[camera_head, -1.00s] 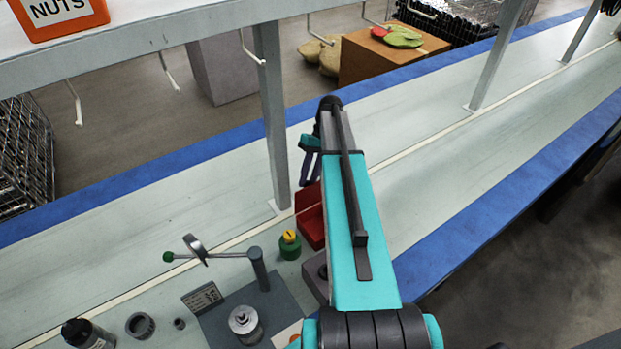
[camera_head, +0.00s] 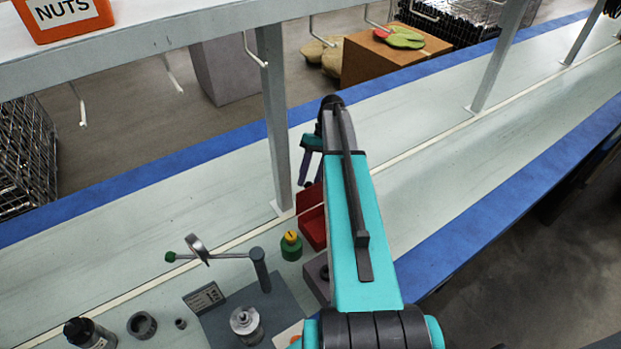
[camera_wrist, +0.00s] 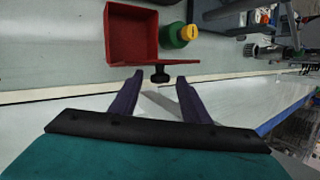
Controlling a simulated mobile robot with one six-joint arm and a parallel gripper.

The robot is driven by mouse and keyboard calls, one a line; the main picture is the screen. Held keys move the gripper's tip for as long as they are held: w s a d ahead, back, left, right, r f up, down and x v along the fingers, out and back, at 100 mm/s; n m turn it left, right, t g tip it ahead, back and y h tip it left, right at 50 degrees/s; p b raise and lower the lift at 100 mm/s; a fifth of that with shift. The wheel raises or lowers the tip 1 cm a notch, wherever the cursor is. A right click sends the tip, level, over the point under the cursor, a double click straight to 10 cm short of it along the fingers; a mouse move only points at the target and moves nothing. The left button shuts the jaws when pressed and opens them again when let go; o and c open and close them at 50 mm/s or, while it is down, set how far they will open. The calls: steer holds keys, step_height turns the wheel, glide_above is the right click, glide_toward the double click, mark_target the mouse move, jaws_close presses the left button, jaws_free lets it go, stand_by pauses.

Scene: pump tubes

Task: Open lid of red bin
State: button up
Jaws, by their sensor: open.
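The red bin (camera_wrist: 133,12) is in the upper left of the wrist view, and I see into its hollow inside. Its red lid (camera_wrist: 182,63) shows nearly edge-on along the bin's near side and sticks out to the right past it. A black knob (camera_wrist: 160,75) on the lid faces my gripper. My gripper (camera_wrist: 160,82) is open, its purple fingers on either side of the knob; I cannot tell whether they touch it. In the head view the red bin (camera_head: 311,217) is partly hidden by my arm, and my gripper (camera_head: 306,165) is partly visible above it.
A green container with a yellow top (camera_head: 291,245) stands just left of the bin. A grey plate with a post (camera_head: 261,270) and green-tipped arm is nearer. A grey upright (camera_head: 275,120) rises behind the bin. The bench is clear toward the right.

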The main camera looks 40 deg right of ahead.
steer(key=p+v, duration=0.6)
steer(key=v, duration=0.7)
steer(key=shift+r, duration=0.15)
stand_by(0.4)
